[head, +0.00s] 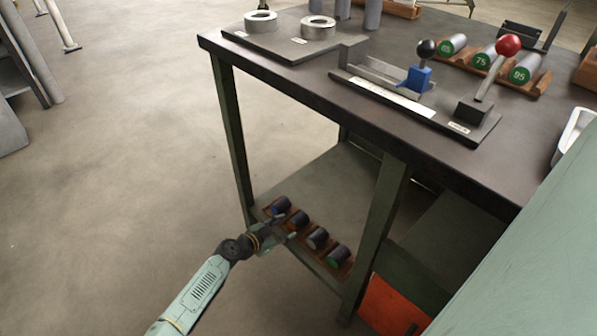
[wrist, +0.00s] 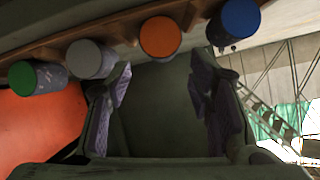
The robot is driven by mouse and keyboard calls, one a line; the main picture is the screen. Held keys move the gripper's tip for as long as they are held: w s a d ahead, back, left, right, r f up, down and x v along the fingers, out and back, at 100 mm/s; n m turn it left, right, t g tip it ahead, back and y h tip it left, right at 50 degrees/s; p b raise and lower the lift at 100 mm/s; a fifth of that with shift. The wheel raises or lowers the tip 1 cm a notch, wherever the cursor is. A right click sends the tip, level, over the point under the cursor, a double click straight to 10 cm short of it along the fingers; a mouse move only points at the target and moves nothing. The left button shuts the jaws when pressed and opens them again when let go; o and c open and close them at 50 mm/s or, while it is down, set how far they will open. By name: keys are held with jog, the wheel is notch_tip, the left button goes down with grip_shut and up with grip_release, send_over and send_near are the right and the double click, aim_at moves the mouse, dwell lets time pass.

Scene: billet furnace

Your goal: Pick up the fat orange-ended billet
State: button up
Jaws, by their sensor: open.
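The fat orange-ended billet (wrist: 160,37) is in the upper middle of the wrist view, its round orange end facing me. It lies in a brown wooden rack (wrist: 125,42) between a grey-ended billet (wrist: 88,59) and a blue-ended billet (wrist: 235,20). My gripper (wrist: 162,85) is open and empty, with its two fingers apart and the orange end beyond the gap between them, not touched. In the head view my gripper (head: 279,225) is at the lower shelf, in front of the rack; it partly hides the billets there.
A green-ended billet (wrist: 36,77) is at the rack's left in the wrist view. The shelf (head: 335,185) is under a dark bench top (head: 300,75), with a green bench leg (head: 377,235) close to the rack's right end. Open floor (head: 130,150) is at left.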

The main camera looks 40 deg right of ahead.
aim_at(293, 224)
jog(key=x, duration=0.2)
jog(key=shift+w+d+f+b, duration=0.1)
jog(key=shift+d+f+b, duration=0.15)
jog(key=shift+d+b, duration=0.1)
jog(key=b+x, duration=0.2)
jog(key=x, duration=0.2)
jog(key=shift+f+b, duration=0.35)
jog(key=shift+w+d, duration=0.15)
jog(key=shift+d, duration=0.15)
jog(key=shift+r, duration=0.1)
grip_shut()
jog(key=shift+r, duration=0.1)
